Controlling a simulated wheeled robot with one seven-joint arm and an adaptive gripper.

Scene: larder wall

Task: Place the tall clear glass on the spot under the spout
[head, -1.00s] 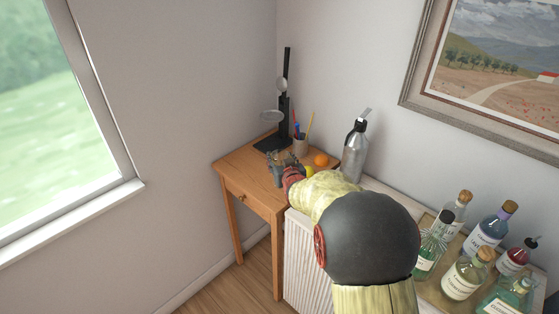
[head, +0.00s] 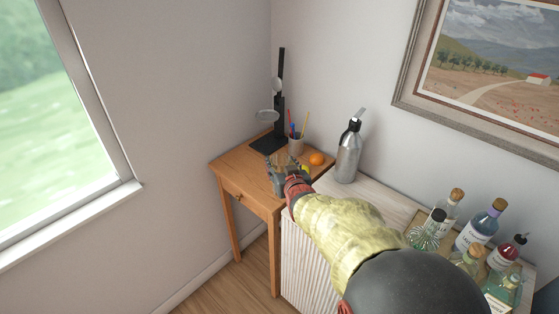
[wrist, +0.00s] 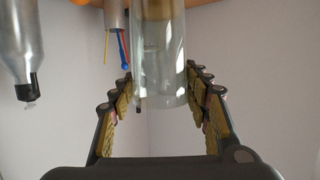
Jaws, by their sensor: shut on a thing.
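The tall clear glass (wrist: 160,60) stands out in the wrist view, between the two fingers of my gripper (wrist: 160,80), which is shut on it. In the head view my gripper (head: 281,168) is over the front of the small wooden table, and the glass is hard to make out there. A metal bottle with a spout-like top (head: 349,150) stands right of the table. It also shows upside down in the wrist view (wrist: 18,45). No marked spot under a spout can be made out.
A black stand (head: 280,100) with round clear parts is at the table's back. Several labelled bottles (head: 480,232) crowd the right side. The table's left part (head: 232,162) is bare.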

